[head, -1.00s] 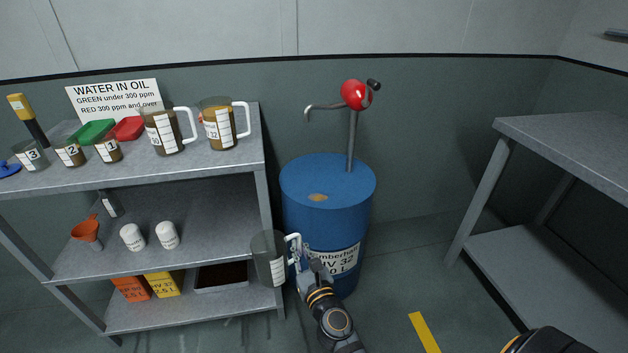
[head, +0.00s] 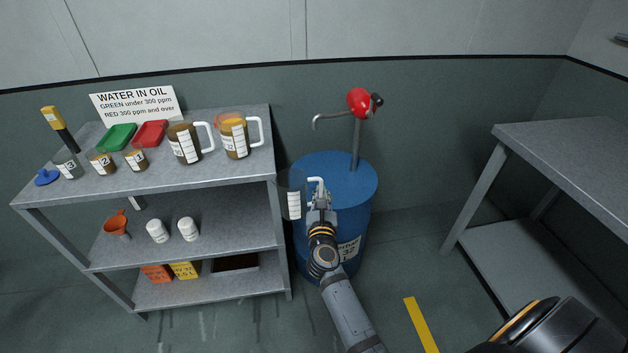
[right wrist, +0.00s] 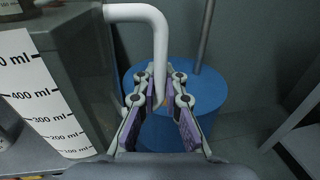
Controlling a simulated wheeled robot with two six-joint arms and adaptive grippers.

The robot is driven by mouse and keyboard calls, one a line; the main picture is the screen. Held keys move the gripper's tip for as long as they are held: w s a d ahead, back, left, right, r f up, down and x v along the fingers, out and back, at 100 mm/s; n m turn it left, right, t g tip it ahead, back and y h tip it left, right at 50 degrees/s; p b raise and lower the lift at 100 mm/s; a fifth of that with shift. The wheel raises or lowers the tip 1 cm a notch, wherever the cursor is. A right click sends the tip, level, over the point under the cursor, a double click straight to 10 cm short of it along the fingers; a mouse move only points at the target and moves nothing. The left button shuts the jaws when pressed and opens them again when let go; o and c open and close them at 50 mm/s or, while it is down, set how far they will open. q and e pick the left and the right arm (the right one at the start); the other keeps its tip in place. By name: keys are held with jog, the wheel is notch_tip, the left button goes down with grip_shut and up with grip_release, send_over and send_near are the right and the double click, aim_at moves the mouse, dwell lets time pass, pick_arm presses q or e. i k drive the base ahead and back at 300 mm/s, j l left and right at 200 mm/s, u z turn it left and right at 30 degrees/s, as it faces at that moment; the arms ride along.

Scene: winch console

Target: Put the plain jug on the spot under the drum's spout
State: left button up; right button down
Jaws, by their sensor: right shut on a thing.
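The plain jug (head: 292,203), dark and see-through with a white scale label and white handle, hangs upright in front of the left side of the blue drum (head: 345,182). My right gripper (head: 318,194) is shut on its handle. The right wrist view shows the jug's scale label (right wrist: 45,100) at left and the fingers (right wrist: 160,95) around the handle's lower part. The drum's spout (head: 330,116) reaches left from the red pump head (head: 358,101), above the drum top. The spot on the drum top is hidden behind the jug and gripper. My left gripper is out of view.
The grey shelf rack (head: 230,178) stands close to the jug's left. Two filled jugs (head: 185,143) (head: 233,137), sample cups and trays are on its top. A grey table (head: 570,150) stands at right. The floor between is clear, with a yellow stripe (head: 421,325).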

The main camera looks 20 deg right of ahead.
aim_at(317, 183)
jog(key=i+l, duration=0.2)
jog(key=i, duration=0.3)
jog(key=i+l, duration=0.25)
jog(key=i, duration=0.25)
